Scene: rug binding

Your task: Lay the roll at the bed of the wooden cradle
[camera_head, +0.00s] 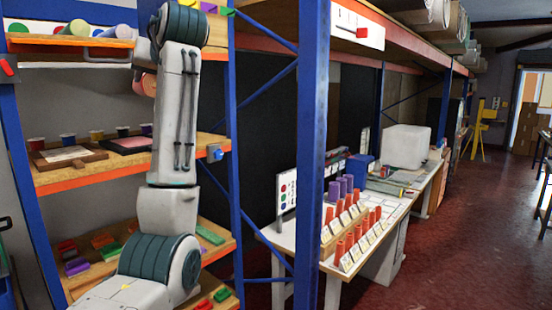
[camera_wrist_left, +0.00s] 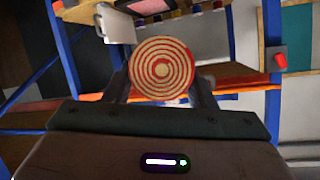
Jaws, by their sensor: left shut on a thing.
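A roll with red and cream spiral rings on its end (camera_wrist_left: 161,69) is between the fingers of my left gripper (camera_wrist_left: 161,84) in the left wrist view. The gripper is shut on it, with the round end facing the camera. In the head view a pinkish roll (camera_head: 145,84) shows partly behind my left arm, in front of the shelf rack; the arm hides most of the gripper there. I cannot pick out the wooden cradle with certainty in either view. My right gripper is not in view.
The blue-posted rack holds an upper shelf (camera_head: 65,40) with several coloured rolls. Its middle shelf (camera_head: 110,172) carries small pots and flat framed pieces. A blue post (camera_head: 311,130) stands right of my arm. A white bench (camera_head: 400,208) holds racks of coloured spools.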

